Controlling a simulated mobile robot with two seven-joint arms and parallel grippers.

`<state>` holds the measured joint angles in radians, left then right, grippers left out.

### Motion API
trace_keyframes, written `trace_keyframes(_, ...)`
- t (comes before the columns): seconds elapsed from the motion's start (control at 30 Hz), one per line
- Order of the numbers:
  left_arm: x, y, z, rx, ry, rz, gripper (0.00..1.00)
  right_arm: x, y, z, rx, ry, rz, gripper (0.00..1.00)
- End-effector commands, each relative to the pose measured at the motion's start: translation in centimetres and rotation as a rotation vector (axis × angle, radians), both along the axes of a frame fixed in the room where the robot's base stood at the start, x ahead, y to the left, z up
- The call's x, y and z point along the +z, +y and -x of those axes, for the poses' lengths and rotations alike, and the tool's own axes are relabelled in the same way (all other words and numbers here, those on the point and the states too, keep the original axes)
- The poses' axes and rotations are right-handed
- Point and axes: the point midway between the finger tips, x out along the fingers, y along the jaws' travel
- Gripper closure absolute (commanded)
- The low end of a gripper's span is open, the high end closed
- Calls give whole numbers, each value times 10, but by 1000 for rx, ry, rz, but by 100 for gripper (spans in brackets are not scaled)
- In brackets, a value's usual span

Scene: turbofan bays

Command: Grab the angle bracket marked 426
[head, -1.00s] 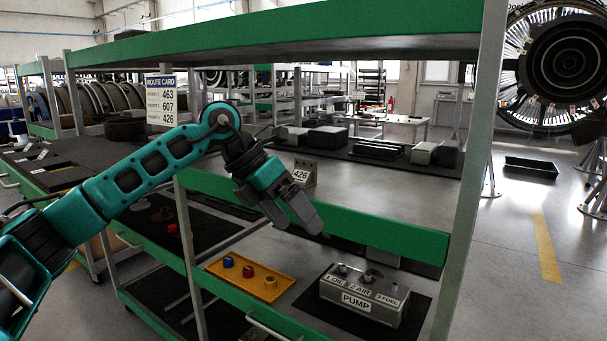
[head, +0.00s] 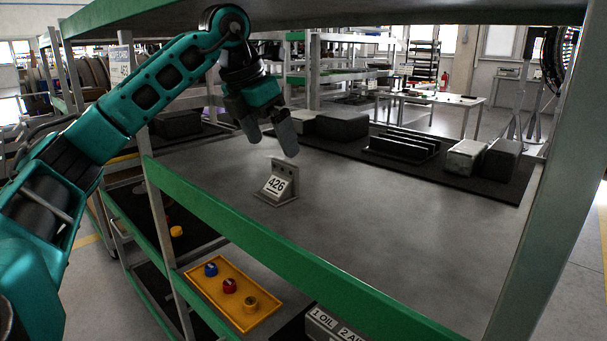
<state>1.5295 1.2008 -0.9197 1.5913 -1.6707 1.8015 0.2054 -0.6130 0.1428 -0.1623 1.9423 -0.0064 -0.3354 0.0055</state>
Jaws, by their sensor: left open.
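The angle bracket marked 426 (head: 281,181) stands on the grey shelf deck (head: 350,235). It is a grey metal piece with an upright plate with holes and a white label on its sloping front. My left gripper (head: 270,146) hangs above and slightly left of the bracket in the picture, fingers pointing down. It is open and empty, with its fingertips apart from the bracket. My right gripper is not in view.
A green front rail (head: 290,262) edges the shelf, with an upright post (head: 535,190) at right and another shelf overhead. Dark blocks and a ribbed part (head: 402,146) stand on a black mat behind. Below, a yellow tray (head: 206,288) holds coloured caps. The deck around the bracket is clear.

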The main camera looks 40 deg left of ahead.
Motion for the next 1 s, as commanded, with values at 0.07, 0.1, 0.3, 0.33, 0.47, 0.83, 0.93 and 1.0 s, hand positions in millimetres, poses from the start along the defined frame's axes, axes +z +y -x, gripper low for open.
trace_keyframes(0.07,-1,0,0,0,-1,0,0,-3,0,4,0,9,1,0)
trace_keyframes(0.1,-2,0,-1,0,0,0,0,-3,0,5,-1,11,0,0)
trace_keyframes(0.3,-21,-2,-8,-1,2,0,0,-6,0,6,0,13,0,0)
trace_keyframes(0.33,-24,-2,-9,-1,2,0,0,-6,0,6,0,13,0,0)
trace_keyframes(0.47,-40,-4,-15,-1,2,0,0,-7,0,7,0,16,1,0)
trace_keyframes(0.83,-70,-6,-28,-1,-1,0,0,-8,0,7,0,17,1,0)
trace_keyframes(0.93,-70,-6,-28,-1,-1,0,0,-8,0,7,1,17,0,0)
trace_keyframes(1.0,-70,-6,-28,-1,-1,0,4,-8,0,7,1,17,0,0)
